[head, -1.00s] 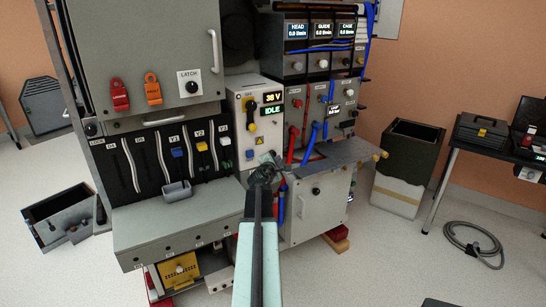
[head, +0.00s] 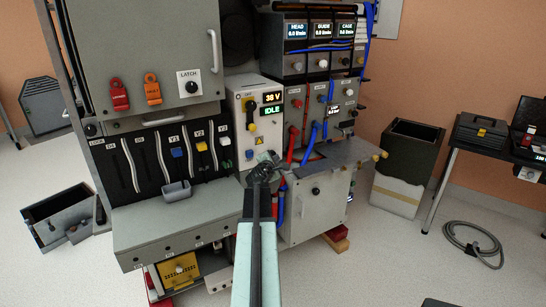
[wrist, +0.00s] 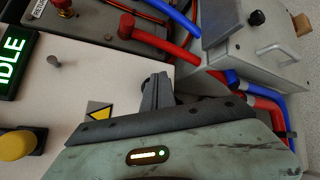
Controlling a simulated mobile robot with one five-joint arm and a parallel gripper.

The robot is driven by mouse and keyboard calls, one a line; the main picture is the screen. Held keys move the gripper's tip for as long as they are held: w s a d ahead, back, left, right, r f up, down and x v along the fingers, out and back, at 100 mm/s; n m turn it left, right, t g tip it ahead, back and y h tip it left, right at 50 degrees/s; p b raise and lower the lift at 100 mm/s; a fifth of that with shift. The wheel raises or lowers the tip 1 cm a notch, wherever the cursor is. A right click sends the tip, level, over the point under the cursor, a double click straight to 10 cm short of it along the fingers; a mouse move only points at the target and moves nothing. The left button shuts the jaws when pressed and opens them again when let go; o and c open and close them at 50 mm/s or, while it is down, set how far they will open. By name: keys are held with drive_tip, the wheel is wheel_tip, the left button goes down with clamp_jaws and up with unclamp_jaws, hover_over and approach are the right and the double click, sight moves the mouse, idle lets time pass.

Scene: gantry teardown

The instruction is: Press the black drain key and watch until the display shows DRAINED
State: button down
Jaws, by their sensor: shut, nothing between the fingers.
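The light grey power box (head: 241,110) stands in the middle of the head view. Its display (head: 272,104) reads 38 V with IDLE in green below. In the wrist view part of the display (wrist: 14,62) shows IDLE at the left edge. My gripper (head: 268,158) is shut and empty in front of the lower right of the box. In the wrist view my gripper (wrist: 158,90) is beside the yellow warning label (wrist: 98,111). I cannot make out the black drain key for sure; my gripper and wrist hide part of the panel.
A yellow knob (wrist: 18,145) and a small grey stud (wrist: 54,62) are on the box face. Red and blue hoses (head: 305,142) and a grey shelf (head: 345,155) are close on the right. Levers (head: 160,158) are to the left.

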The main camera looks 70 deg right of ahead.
drive_tip(key=shift+w+d, duration=0.2)
drive_tip(key=shift+w, duration=0.1)
idle(0.4)
drive_tip(key=shift+s, duration=0.1)
drive_tip(key=shift+s+a, duration=0.5)
drive_tip(key=shift+s, duration=0.1)
drive_tip(key=s+a, duration=0.3)
drive_tip(key=s, duration=0.1)
drive_tip(key=shift+s+a, duration=0.35)
drive_tip(key=shift+s, duration=0.05)
